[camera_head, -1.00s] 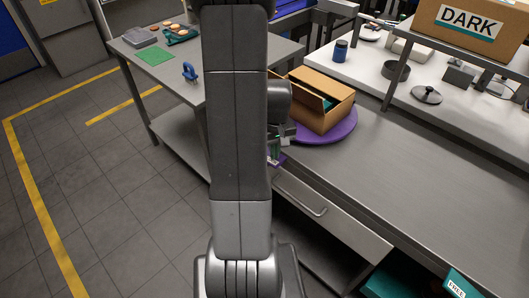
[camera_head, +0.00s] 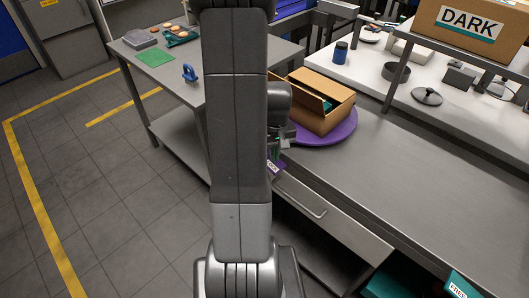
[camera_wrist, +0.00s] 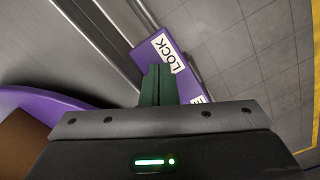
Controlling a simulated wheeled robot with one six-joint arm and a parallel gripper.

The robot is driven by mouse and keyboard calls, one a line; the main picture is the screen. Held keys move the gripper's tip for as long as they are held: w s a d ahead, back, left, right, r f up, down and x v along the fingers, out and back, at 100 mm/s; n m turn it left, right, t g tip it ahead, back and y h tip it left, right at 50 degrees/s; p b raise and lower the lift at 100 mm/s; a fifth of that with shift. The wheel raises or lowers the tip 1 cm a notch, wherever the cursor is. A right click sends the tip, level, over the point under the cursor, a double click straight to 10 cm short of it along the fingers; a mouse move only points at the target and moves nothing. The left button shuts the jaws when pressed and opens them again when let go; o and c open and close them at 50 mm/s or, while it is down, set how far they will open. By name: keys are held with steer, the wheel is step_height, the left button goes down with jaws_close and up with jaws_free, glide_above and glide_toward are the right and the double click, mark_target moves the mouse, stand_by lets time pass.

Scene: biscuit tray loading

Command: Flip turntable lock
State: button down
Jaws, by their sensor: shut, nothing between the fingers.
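The purple turntable (camera_head: 345,134) is on the steel counter, with an open cardboard box (camera_head: 325,117) on it. Its purple edge (camera_wrist: 45,98) also shows at the left of the wrist view. A purple plate (camera_wrist: 183,72) with a white LOCK label lies beside the counter edge; a second label is mostly cut off by my gripper. In the head view the plate (camera_head: 273,167) is small, just below my gripper (camera_head: 281,145). My gripper's dark green fingers (camera_wrist: 159,84) are together and empty, over the plate near the LOCK label. I cannot make out the lock lever.
A drawer with a handle (camera_head: 305,202) is under the counter front. A side table (camera_head: 190,85) stands at the left with a green mat (camera_head: 156,57) and a blue-handled item (camera_head: 189,72). A DARK box (camera_head: 468,32) is on the right shelf. Floor at left is clear.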

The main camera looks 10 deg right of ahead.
step_height(320, 180, up, 6)
steer(key=p, duration=0.4)
steer(key=shift+r, duration=0.15)
stand_by(0.3)
step_height(320, 180, down, 7)
steer(key=b, duration=0.5)
steer(key=shift+r, duration=0.1)
step_height(320, 180, up, 9)
steer(key=p, duration=0.7)
stand_by(1.2)
